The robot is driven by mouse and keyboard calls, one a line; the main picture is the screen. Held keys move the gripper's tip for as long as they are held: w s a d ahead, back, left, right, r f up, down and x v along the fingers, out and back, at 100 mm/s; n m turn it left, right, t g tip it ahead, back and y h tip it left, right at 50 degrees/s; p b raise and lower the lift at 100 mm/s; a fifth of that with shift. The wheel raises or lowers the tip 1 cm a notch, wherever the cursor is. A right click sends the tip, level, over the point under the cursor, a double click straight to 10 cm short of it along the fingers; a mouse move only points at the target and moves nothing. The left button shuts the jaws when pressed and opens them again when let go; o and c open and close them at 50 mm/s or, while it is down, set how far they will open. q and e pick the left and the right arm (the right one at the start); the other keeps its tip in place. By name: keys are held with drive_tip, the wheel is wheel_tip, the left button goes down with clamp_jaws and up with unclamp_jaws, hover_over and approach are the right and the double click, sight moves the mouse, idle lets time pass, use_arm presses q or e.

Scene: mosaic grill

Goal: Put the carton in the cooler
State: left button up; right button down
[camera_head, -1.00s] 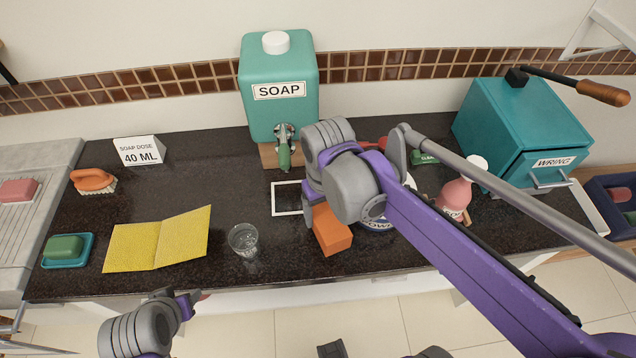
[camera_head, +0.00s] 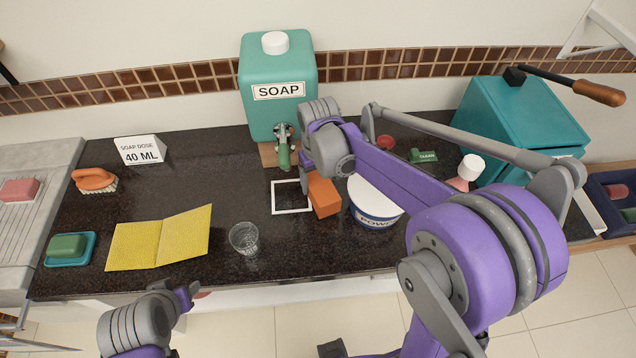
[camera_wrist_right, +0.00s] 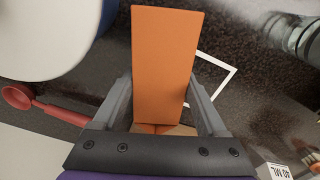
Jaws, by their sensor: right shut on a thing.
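An orange carton-like block (camera_head: 323,197) is held upright-looking by my right gripper (camera_head: 318,177), near the white square outline on the dark counter. In the right wrist view the block (camera_wrist_right: 165,65) fills the space between the two fingers (camera_wrist_right: 160,105), which are shut on it. I cannot tell if it touches the counter. No cooler can be made out for sure. My left gripper (camera_head: 187,296) is low at the front edge of the counter, empty-looking; its jaws are unclear.
A white bowl labelled POWDER (camera_head: 374,205) stands just right of the block. A glass (camera_head: 244,239), yellow cloth (camera_head: 158,238), teal soap dispenser (camera_head: 278,90), pink bottle (camera_head: 465,172) and teal WRING box (camera_head: 515,125) surround the counter.

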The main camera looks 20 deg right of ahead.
drive_tip(key=shift+f, duration=0.6)
drive_tip(key=shift+w+f, duration=0.2)
drive_tip(key=shift+f, duration=0.1)
drive_tip(key=shift+f, duration=0.2)
unclamp_jaws()
